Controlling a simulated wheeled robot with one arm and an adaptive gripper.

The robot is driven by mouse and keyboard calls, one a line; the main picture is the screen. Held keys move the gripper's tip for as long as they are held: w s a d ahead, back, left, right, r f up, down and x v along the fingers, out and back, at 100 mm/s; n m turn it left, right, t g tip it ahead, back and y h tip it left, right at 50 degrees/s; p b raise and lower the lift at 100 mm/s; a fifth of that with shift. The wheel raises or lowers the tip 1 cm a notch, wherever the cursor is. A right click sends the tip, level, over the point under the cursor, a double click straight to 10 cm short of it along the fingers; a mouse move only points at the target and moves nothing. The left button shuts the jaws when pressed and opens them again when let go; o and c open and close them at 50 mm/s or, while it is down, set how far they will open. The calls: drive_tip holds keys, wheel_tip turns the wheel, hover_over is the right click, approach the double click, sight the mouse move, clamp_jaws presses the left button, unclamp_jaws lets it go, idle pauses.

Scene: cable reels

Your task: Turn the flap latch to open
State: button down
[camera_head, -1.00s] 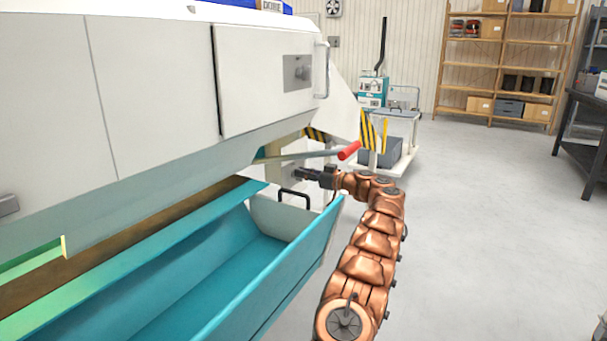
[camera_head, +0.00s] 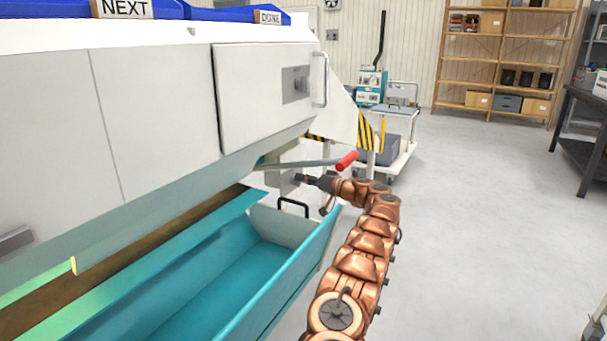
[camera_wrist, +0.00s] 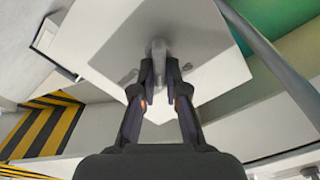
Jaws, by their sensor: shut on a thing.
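The flap latch (camera_wrist: 158,47) is a small grey knob on a pale panel (camera_wrist: 205,50) in the wrist view, with small dark lock-like marks on either side of it. My gripper (camera_wrist: 160,68) is shut on the latch, one dark finger on each side; the fingers hide its lower end. In the head view my gripper (camera_head: 302,179) reaches left to a pale box (camera_head: 286,182) under the white machine; the latch itself is too small to make out there.
A lever with a red grip (camera_head: 347,161) passes just above my gripper. A teal trough (camera_head: 240,290) with a black handle (camera_head: 293,203) lies below left. A trolley (camera_head: 395,130) stands behind.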

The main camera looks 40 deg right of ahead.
drive_tip(key=m+p, duration=0.1)
drive_tip(key=m, duration=0.1)
drive_tip(key=m+p, duration=0.2)
drive_tip(key=m, duration=0.1)
drive_tip(key=shift+w+m, duration=0.3)
drive_tip(key=shift+a+f+m+p, duration=0.15)
drive_tip(key=shift+m+p, duration=0.5)
drive_tip(key=shift+m, duration=0.45)
drive_tip(key=shift+d+f+m+p, duration=0.1)
drive_tip(key=shift+m+p, duration=0.5)
drive_tip(key=shift+m, duration=0.5)
drive_tip(key=shift+w, duration=0.1)
drive_tip(key=shift+a, duration=0.1)
drive_tip(key=c, duration=1.2)
unclamp_jaws()
drive_tip(key=shift+f, duration=0.1)
drive_tip(key=shift+d+f, duration=0.1)
drive_tip(key=shift+d, duration=0.1)
drive_tip(key=v, duration=1.2)
